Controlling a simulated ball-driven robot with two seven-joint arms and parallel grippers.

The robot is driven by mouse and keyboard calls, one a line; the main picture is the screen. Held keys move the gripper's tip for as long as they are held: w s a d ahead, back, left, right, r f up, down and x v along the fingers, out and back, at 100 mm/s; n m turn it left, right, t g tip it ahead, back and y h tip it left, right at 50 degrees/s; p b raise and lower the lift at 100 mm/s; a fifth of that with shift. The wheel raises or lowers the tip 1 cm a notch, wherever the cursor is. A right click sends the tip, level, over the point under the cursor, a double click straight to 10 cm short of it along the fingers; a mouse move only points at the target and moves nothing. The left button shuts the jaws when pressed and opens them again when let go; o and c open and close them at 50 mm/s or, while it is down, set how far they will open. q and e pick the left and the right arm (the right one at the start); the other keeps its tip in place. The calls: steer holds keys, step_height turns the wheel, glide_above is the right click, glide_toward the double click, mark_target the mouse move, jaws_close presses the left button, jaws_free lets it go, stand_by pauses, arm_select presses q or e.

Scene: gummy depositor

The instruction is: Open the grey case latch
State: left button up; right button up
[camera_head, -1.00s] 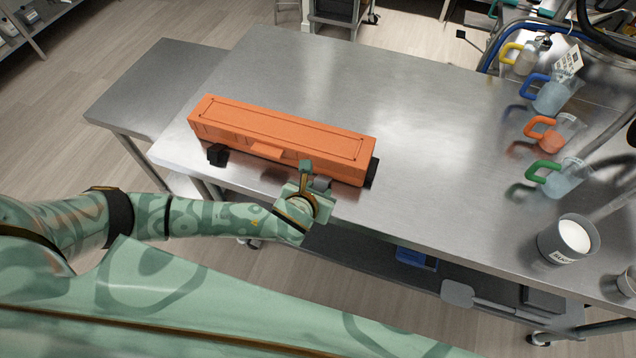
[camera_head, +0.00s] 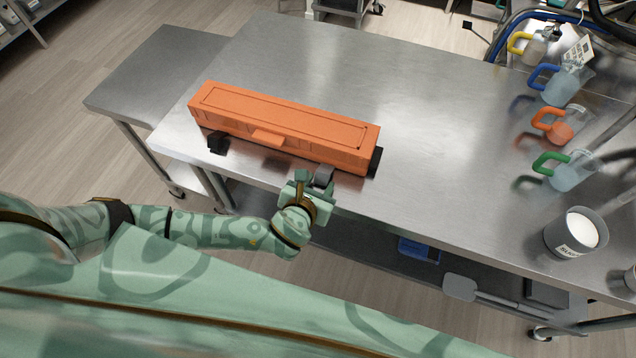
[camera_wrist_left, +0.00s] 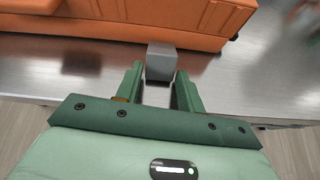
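The long orange case (camera_head: 285,120) lies on the steel table with its lid down. The grey latch (camera_head: 322,178) is a small block at the right part of its front side, and it shows in the left wrist view (camera_wrist_left: 161,62). My left gripper (camera_head: 308,184) is at the latch, in front of the case. In the left wrist view its two green fingers (camera_wrist_left: 160,78) are apart, with the latch between and just beyond their tips; I cannot tell whether they touch it. A black latch (camera_head: 217,142) sticks out at the front left. My right gripper is not in view.
Several jugs with coloured handles, among them a green one (camera_head: 565,172), stand at the right, with a grey cup of white stuff (camera_head: 572,232) nearer. The table (camera_head: 430,130) is clear behind and right of the case. A lower side table (camera_head: 150,85) stands left.

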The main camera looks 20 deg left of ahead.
arm_select(q)
steer(key=shift+o, duration=1.2)
steer(key=p+v, duration=0.3)
steer(key=v, duration=1.3)
steer(key=shift+r, duration=0.15)
